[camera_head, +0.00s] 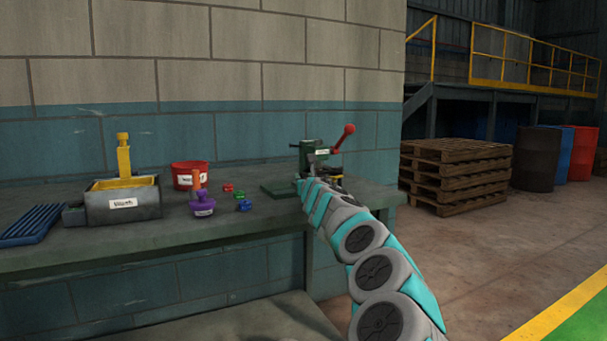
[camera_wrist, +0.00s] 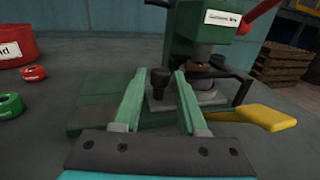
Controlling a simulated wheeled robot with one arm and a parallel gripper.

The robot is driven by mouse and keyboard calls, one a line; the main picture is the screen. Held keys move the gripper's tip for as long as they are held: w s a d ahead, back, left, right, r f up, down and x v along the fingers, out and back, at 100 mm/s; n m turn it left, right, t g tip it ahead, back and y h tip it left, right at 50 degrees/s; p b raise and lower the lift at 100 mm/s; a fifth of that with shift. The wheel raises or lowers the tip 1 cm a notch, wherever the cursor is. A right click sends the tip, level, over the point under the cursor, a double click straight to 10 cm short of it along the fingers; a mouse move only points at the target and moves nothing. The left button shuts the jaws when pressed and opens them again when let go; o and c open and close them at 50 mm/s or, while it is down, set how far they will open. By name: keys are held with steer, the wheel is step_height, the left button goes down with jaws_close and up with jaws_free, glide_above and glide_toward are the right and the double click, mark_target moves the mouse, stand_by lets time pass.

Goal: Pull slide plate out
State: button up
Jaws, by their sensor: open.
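A green press-like machine (camera_head: 309,155) with a red ball lever stands at the right end of the bench; it also shows in the wrist view (camera_wrist: 183,35). At its foot in the wrist view is a grey metal plate (camera_wrist: 158,104) with an upright black knob (camera_wrist: 160,78), which looks like the slide plate. My gripper (camera_wrist: 159,88) is open, its two fingers pointing toward the machine. The knob appears between the fingertips; I cannot tell whether they touch it. In the head view my arm hides the gripper and the plate.
A yellow handle (camera_wrist: 267,117) sticks out right of the plate. A red tub (camera_head: 188,176), small red, green and blue parts, a purple knobbed piece (camera_head: 202,206), a grey box (camera_head: 122,203) and a blue rack (camera_head: 32,225) stand left on the bench. Pallets (camera_head: 455,172) stand beyond.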

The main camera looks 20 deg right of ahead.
steer(key=shift+p+x, duration=0.35)
steer(key=shift+x, duration=0.4)
jaws_close()
stand_by(1.2)
